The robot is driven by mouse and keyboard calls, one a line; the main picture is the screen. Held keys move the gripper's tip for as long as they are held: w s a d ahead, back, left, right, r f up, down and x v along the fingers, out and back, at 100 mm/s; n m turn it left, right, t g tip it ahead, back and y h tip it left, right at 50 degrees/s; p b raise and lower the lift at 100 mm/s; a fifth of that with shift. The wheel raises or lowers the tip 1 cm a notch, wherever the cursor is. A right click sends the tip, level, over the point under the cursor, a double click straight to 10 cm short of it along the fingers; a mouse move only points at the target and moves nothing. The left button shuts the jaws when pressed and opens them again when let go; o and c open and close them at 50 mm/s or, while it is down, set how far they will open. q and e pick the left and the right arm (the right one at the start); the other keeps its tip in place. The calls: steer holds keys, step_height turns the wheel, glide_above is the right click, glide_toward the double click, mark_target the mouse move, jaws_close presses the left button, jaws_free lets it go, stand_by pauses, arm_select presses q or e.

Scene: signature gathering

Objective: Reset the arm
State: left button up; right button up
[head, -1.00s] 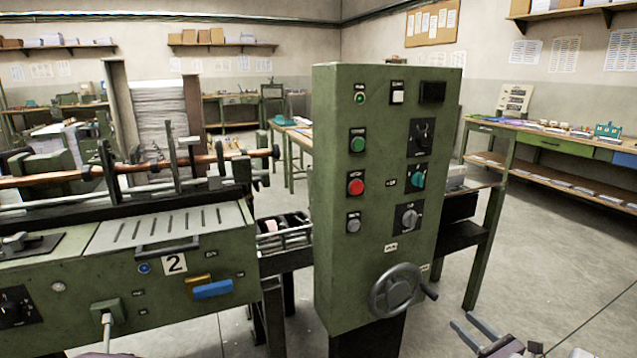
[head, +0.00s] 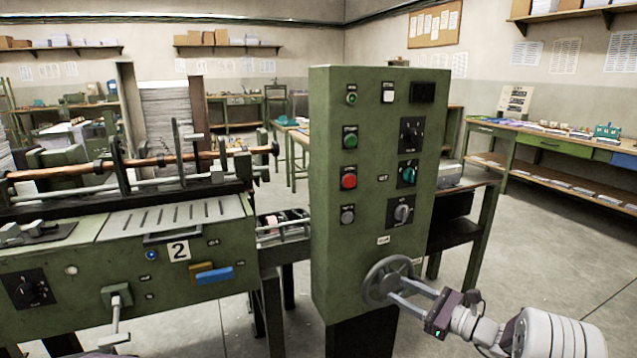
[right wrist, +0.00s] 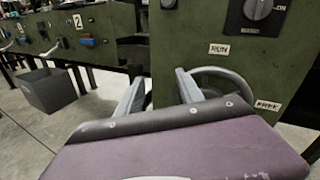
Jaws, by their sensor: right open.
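My right gripper (head: 399,293) is open in front of the handwheel (head: 378,284), low on the green control cabinet (head: 330,250). Its two grey fingers overlap the wheel in the head view; I cannot tell whether they touch it. In the right wrist view the fingers (right wrist: 157,90) stand apart with nothing seen between them, and the wheel (right wrist: 232,74) is partly hidden behind the right finger. The wheel's crank handle is hidden in the head view. My left gripper is not clearly in view.
The cabinet carries green and red buttons and dials (head: 403,214). A green machine (head: 200,290) marked 2 stands to the left. A dark bin (right wrist: 47,90) is on the floor in the right wrist view. Open floor (head: 560,240) lies right of the cabinet.

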steer(key=s+a+f+n+g, duration=0.1)
steer(key=s+a+n+g, duration=0.8)
steer(key=s+a, duration=0.65)
steer(key=s+a+f+n+g+h, duration=0.1)
steer(key=s+f+n+g+h, duration=0.35)
steer(key=s, duration=0.55)
steer(key=s+d+f+n+t+h, duration=0.1)
steer(key=s+d+f+n+h, duration=0.25)
steer(key=d+n, duration=0.2)
steer(key=s+d+f+n+t+h, duration=0.1)
steer(key=s+d+f+n+h, duration=0.25)
steer(key=d, duration=0.35)
step_height(320, 180, up, 28)
steer(key=w+n+h+p, duration=0.1)
steer(key=w+p, duration=0.1)
steer(key=p, duration=2.6)
steer(key=shift+w, duration=0.35)
steer(key=shift+n+p, duration=0.25)
steer(key=shift+p, duration=0.05)
